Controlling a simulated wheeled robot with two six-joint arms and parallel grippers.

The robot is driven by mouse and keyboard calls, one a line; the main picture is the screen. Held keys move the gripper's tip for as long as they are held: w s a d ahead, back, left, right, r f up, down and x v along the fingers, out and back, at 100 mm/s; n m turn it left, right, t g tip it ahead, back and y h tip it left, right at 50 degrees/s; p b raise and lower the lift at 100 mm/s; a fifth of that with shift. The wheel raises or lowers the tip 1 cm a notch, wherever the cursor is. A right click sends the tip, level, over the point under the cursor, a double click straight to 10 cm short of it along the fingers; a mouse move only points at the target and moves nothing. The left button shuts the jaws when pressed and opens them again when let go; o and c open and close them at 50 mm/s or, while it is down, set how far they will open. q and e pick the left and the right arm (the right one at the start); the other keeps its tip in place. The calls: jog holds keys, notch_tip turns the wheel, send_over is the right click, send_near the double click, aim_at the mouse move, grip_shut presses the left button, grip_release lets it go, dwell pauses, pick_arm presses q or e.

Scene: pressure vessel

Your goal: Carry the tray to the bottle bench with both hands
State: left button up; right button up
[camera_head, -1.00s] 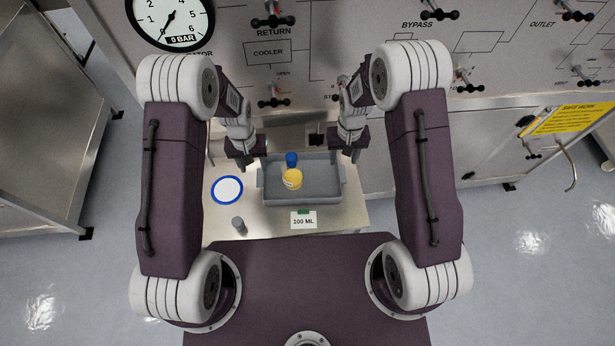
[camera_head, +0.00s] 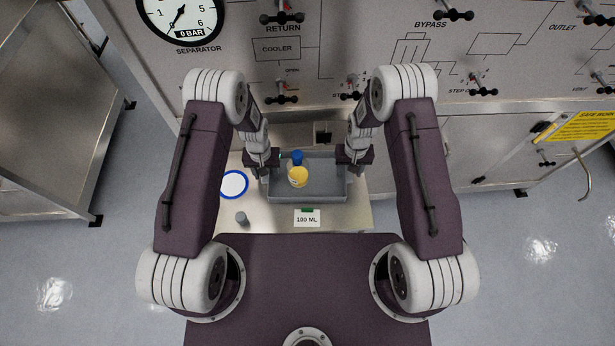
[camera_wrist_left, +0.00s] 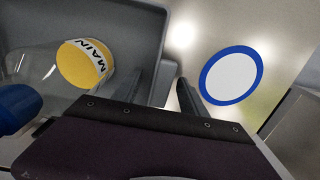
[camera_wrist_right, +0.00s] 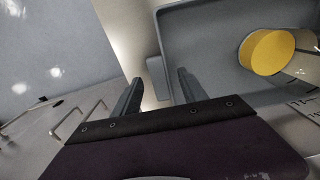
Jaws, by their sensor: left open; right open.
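The grey tray (camera_head: 315,194) sits on a small metal bench in front of me. In it is a clear bottle with a yellow part (camera_head: 298,177) labelled MAIN and a blue cap (camera_head: 297,157). My left gripper (camera_head: 265,170) is open at the tray's left end; in the left wrist view its fingers (camera_wrist_left: 178,88) are on either side of the tray's side wall. My right gripper (camera_head: 350,168) is open at the right end; in the right wrist view its fingers (camera_wrist_right: 158,90) are spread around the tray's end handle (camera_wrist_right: 156,72). Whether the fingers touch the tray cannot be told.
A blue-rimmed white disc (camera_head: 234,184), a small grey cylinder (camera_head: 242,218) and a 100 ML card (camera_head: 307,218) are on the bench (camera_head: 270,222). A panel with valves and a gauge (camera_head: 181,18) stands behind. Another metal bench (camera_head: 50,120) is at the left. Floor is clear at right.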

pick_arm(q)
jog(key=shift+a, duration=0.15)
grip_shut()
pick_arm(e)
jog(key=shift+a, duration=0.15)
grip_shut()
pick_arm(q)
jog(key=shift+r, duration=0.1)
pick_arm(e)
jog(key=shift+r, duration=0.1)
